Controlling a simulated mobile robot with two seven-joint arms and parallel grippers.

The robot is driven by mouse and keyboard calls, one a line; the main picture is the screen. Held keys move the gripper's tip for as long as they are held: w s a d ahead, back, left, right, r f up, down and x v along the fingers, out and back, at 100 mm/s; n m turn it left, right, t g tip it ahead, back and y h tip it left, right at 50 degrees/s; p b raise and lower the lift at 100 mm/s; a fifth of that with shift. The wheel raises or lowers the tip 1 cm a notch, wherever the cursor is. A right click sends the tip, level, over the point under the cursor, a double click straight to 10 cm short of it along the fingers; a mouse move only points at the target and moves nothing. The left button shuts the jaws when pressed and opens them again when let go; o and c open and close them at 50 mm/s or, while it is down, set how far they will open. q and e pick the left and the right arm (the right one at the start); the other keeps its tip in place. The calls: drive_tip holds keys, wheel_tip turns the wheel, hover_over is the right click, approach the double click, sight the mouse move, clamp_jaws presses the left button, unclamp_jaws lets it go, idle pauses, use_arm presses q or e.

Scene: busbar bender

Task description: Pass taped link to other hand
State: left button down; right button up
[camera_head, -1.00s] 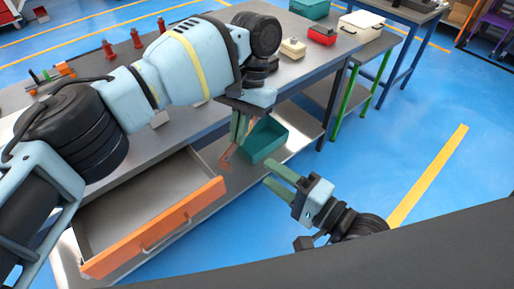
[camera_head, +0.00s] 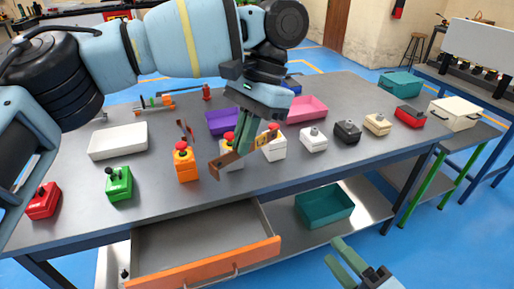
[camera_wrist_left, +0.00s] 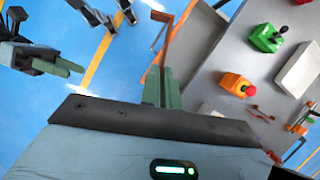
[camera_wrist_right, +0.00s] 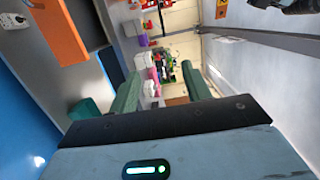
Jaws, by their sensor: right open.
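The link (camera_head: 228,160) is a bent copper-brown strip, held in the air above the front part of the workbench. My left gripper (camera_head: 243,138) is shut on it, with the strip sticking out on both sides of the green fingers. In the left wrist view the link (camera_wrist_left: 166,45) runs up from the fingers and has a bent end. Any tape on it is too small to tell for sure. My right gripper (camera_head: 343,262) is open and empty, low in front of the bench and well apart from the link. It also shows in the left wrist view (camera_wrist_left: 72,66).
The bench (camera_head: 330,160) carries several button boxes, a white tray (camera_head: 118,140), a purple bin (camera_head: 222,122) and a pink bin (camera_head: 307,108). Another brown strip (camera_head: 183,130) lies on it. An orange-fronted drawer (camera_head: 210,262) stands open below. A teal bin (camera_head: 325,205) sits on the lower shelf.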

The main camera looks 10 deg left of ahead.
drive_tip(key=shift+c, duration=1.3)
drive_tip(key=shift+w+a+r, duration=0.1)
drive_tip(key=shift+w+a, duration=0.1)
drive_tip(key=shift+c, duration=0.8)
drive_tip(key=w+a+r+n+g+y, duration=0.1)
drive_tip(key=a+r+n+g+y, duration=0.15)
drive_tip(key=a+r+g, duration=0.35)
drive_tip(key=w+a+r+n+g+y, duration=0.1)
drive_tip(key=a+r+n+g, duration=0.4)
drive_tip(key=a, duration=0.4)
wheel_tip(320, 180, up, 17)
drive_tip(key=s+a+n+h, duration=0.2)
drive_tip(key=a+n+h, duration=0.1)
drive_tip(key=n+h, duration=0.8)
drive_tip(key=shift+s+n, duration=0.15)
drive_tip(key=shift+n, duration=0.7)
